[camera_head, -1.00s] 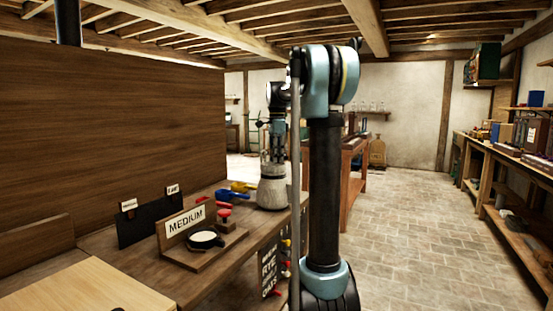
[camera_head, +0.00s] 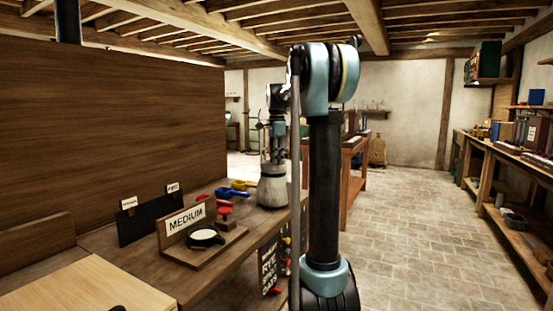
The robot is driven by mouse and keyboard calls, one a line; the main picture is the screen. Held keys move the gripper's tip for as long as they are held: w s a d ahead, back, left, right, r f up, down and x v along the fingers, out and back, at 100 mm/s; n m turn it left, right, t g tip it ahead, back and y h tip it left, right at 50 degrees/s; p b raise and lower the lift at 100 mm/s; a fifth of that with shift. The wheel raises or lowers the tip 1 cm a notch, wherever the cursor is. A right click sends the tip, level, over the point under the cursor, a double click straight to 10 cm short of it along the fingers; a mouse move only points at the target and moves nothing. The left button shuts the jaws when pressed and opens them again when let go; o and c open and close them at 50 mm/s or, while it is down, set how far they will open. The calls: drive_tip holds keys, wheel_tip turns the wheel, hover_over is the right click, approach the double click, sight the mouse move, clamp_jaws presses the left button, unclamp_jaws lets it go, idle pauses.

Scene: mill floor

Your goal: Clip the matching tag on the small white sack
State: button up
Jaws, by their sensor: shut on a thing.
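A small pale grey-white sack (camera_head: 272,190) stands upright at the far end of the wooden bench. My gripper (camera_head: 276,156) is right above the sack's neck, pointing down. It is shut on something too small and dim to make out. I cannot tell whether it touches the sack. A dark board (camera_head: 150,222) stands on the bench at left with a white tag at its left end (camera_head: 129,202) and another at its right end (camera_head: 172,188); their writing is too small to read. My upright arm link hides what lies right of the sack.
A MEDIUM sign (camera_head: 186,220) stands behind a round dark-rimmed dish (camera_head: 205,238) on a wooden base. Blue (camera_head: 229,192) and yellow (camera_head: 243,185) scoops and red objects lie near the sack. A RYE/OATS board (camera_head: 268,265) hangs on the bench front. The stone floor at right is clear.

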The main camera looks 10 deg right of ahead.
drive_tip(key=shift+f, duration=0.25)
drive_tip(key=shift+f, duration=0.35)
drive_tip(key=shift+f, duration=0.55)
drive_tip(key=o, duration=0.9)
drive_tip(key=shift+o, duration=0.2)
wheel_tip(320, 180, up, 12)
drive_tip(key=shift+w, duration=0.15)
